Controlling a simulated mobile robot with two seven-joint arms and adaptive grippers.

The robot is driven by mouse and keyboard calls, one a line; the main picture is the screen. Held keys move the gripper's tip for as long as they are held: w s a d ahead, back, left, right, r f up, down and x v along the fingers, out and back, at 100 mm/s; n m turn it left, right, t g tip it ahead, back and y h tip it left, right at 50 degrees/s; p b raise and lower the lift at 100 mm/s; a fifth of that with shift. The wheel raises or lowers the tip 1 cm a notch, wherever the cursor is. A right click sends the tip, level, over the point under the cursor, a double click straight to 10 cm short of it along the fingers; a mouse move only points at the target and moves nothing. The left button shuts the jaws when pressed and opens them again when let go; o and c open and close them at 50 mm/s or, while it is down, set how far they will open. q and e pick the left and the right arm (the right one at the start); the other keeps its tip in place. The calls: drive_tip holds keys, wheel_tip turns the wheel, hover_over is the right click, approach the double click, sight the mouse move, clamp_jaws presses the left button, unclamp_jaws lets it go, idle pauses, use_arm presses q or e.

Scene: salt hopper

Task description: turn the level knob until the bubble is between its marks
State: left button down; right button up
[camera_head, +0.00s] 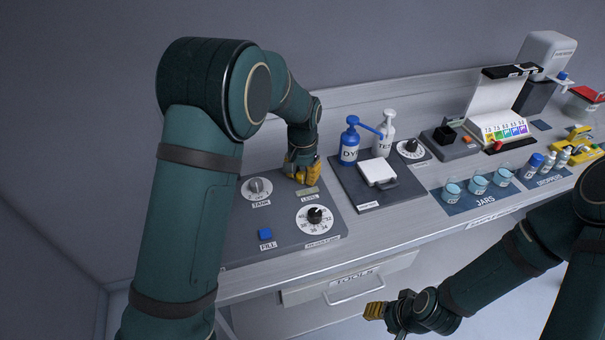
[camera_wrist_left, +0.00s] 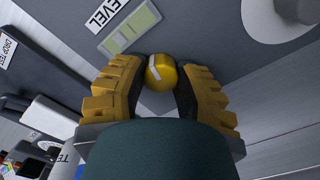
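The level knob (camera_wrist_left: 160,72) is a round yellow knob with a white stripe, seen in the left wrist view. My left gripper (camera_wrist_left: 161,80) has its yellow fingers on both sides of it, and their dark pads appear to touch it. In the head view my left gripper (camera_head: 302,172) reaches down at the panel's back right and hides the knob. The level vial (camera_wrist_left: 127,32), a pale yellow-green window beside the LEVEL label, lies close by; it also shows in the head view (camera_head: 307,191). The bubble is too small to make out. My right gripper (camera_head: 375,311) is low, in front of the drawer.
On the same panel (camera_head: 290,240) are the TANK knob (camera_head: 258,187), a black-knobbed dial (camera_head: 315,216) and a blue FILL button (camera_head: 265,234). To the right stand a blue dye bottle (camera_head: 349,146), a white bottle (camera_head: 385,135) and glass jars (camera_head: 478,184).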

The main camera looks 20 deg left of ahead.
sight(303, 175)
use_arm(q)
drive_tip(key=shift+m+p, duration=0.35)
drive_tip(key=shift+m, duration=0.95)
drive_tip(key=c, duration=0.6)
unclamp_jaws()
drive_tip(key=shift+r, duration=0.1)
wheel_tip(303, 175, up, 12)
drive_tip(key=shift+f, duration=0.1)
drive_tip(key=shift+d, duration=0.1)
